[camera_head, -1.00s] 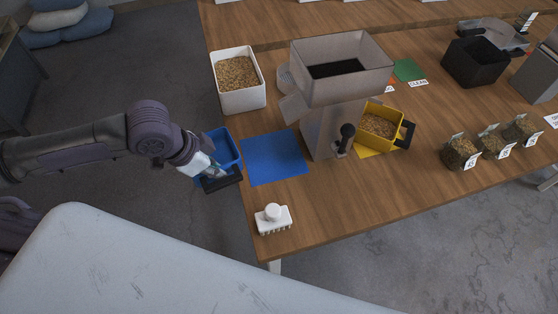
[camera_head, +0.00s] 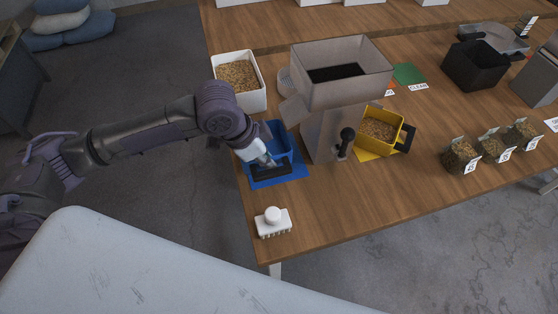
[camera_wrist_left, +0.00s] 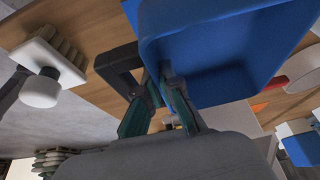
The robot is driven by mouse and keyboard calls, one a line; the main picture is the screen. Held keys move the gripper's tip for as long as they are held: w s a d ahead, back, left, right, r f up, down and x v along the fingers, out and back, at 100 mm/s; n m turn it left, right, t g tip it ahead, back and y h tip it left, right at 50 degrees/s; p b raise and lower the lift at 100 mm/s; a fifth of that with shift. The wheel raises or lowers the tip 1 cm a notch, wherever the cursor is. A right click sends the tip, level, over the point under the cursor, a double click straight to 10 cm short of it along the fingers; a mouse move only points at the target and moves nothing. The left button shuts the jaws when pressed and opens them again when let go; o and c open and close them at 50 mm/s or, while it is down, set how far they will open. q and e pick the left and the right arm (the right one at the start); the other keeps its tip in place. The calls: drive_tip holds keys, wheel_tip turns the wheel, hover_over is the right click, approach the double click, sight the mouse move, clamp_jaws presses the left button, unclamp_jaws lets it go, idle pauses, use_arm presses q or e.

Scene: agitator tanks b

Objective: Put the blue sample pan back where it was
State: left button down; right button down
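The blue sample pan (camera_head: 283,140) is over the blue mat (camera_head: 293,173) at the table's left edge, beside the grey hopper machine. I cannot tell whether it touches the mat. My left gripper (camera_head: 267,160) is shut on the pan's black handle (camera_head: 270,172), which faces the front. The left wrist view shows the fingers (camera_wrist_left: 160,90) at the handle (camera_wrist_left: 118,68), with the blue pan (camera_wrist_left: 225,45) beyond them. The pan's inside is partly hidden by the arm. My right gripper is not in view.
The grey hopper machine (camera_head: 338,75) stands right of the pan. A yellow pan of grain (camera_head: 380,130) sits on its right side. A white grain bin (camera_head: 240,82) is behind. A white brush (camera_head: 272,222) lies in front. The table's front middle is clear.

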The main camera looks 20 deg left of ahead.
sight(280, 157)
use_arm(q)
drive_tip(key=shift+w+d, duration=0.45)
drive_tip(key=shift+d, duration=0.2)
drive_tip(key=shift+w+d, duration=0.4)
drive_tip(key=shift+d, duration=0.2)
drive_tip(key=shift+a+f+p, duration=0.1)
drive_tip(key=shift+f+p, duration=0.25)
drive_tip(key=shift+f, duration=1.45)
drive_tip(key=shift+f, duration=0.15)
drive_tip(key=c, duration=1.3)
unclamp_jaws()
drive_tip(key=v, duration=1.2)
drive_tip(key=shift+r, duration=0.25)
drive_tip(key=shift+f, duration=0.1)
